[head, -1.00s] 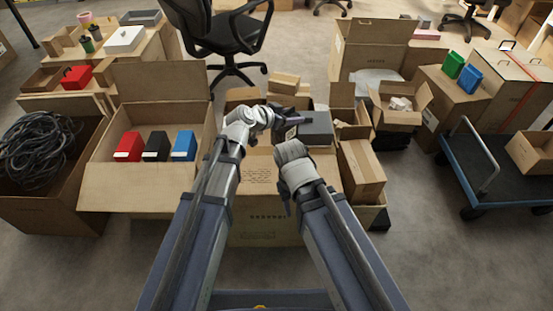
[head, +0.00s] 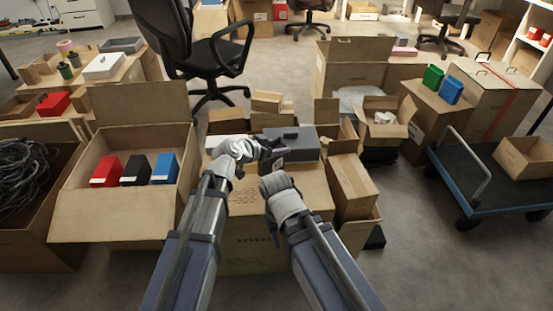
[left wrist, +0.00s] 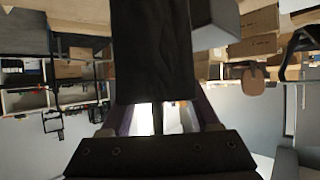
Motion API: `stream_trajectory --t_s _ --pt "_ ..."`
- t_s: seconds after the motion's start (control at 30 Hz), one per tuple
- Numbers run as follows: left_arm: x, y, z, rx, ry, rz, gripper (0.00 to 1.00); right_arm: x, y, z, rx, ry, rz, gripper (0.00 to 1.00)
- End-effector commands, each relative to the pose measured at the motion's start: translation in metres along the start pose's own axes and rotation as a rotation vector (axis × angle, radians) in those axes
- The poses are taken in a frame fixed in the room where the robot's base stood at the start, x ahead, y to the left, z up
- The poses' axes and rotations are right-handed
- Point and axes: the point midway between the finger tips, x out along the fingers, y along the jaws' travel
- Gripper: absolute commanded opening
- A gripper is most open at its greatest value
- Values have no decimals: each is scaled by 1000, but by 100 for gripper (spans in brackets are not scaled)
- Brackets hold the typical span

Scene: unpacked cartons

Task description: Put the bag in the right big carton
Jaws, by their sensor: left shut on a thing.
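My left gripper (head: 270,152) is above the closed carton straight ahead, in front of a grey box. It is shut on a black thing (left wrist: 150,50), which fills the upper middle of the left wrist view; I take it to be the bag. In the head view only a small dark part of it shows. The big open carton (head: 352,75) at the back right has its flap up and something whitish inside. Another big open carton (head: 108,228) stands at the left, holding red, black and blue things. My right gripper (head: 272,230) is mostly hidden by its own wrist.
The closed carton (head: 255,240) and the grey box (head: 292,143) lie straight ahead. Smaller cartons (head: 352,185) crowd the right of it. A blue-edged trolley (head: 490,185) stands at the far right. An office chair (head: 205,55) is at the back left. Floor is clear before the trolley.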

Motion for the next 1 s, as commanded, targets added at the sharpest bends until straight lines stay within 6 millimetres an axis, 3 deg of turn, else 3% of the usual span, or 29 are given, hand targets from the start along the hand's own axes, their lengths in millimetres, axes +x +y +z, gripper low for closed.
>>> stream_trajectory --t_s 0.33,0.77,0.8,1.0 --pt "18 0 33 0 0 0 0 37 -4 -2 6 0 -1 50" --pt "19 0 36 0 0 0 0 40 -4 -2 8 0 -1 50" --pt "19 0 35 0 0 0 64 39 -4 -2 9 0 -1 50" --pt "19 0 34 0 0 0 87 39 -4 -2 9 0 -1 50"
